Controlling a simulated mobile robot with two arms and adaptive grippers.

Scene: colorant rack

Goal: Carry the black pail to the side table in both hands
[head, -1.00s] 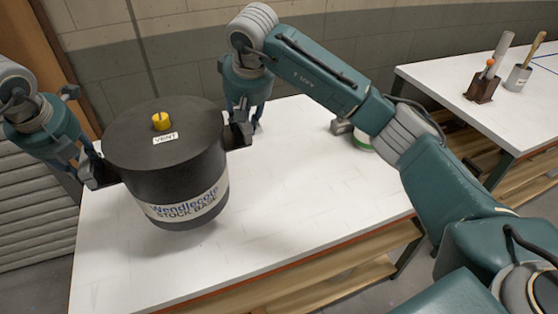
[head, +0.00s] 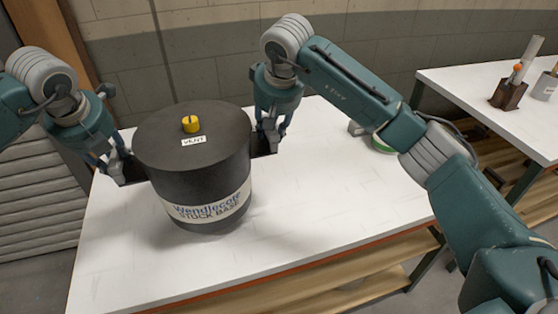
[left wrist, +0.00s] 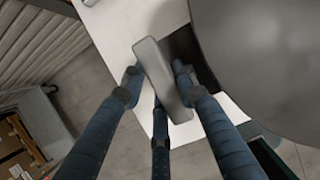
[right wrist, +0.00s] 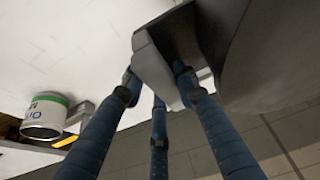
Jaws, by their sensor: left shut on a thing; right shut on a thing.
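The black pail (head: 200,165) is upright over the white worktable (head: 330,215). It has a yellow cap, a VENT label on its lid and a pale band reading STOCK BASE. My left gripper (head: 118,168) is shut on the dark lug at its left side. My right gripper (head: 266,143) is shut on the lug at its right side. The pail's wall fills the right of the left wrist view (left wrist: 265,60) and of the right wrist view (right wrist: 270,60). A soft shadow lies by its base; I cannot tell whether it touches the tabletop.
A second white table (head: 470,95) stands at the back right, with a brown holder (head: 508,95) and a grey pot (head: 546,86) on it. A green-rimmed white can (right wrist: 45,115) is on the worktable, partly behind my right arm in the head view. The worktable's front right is clear.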

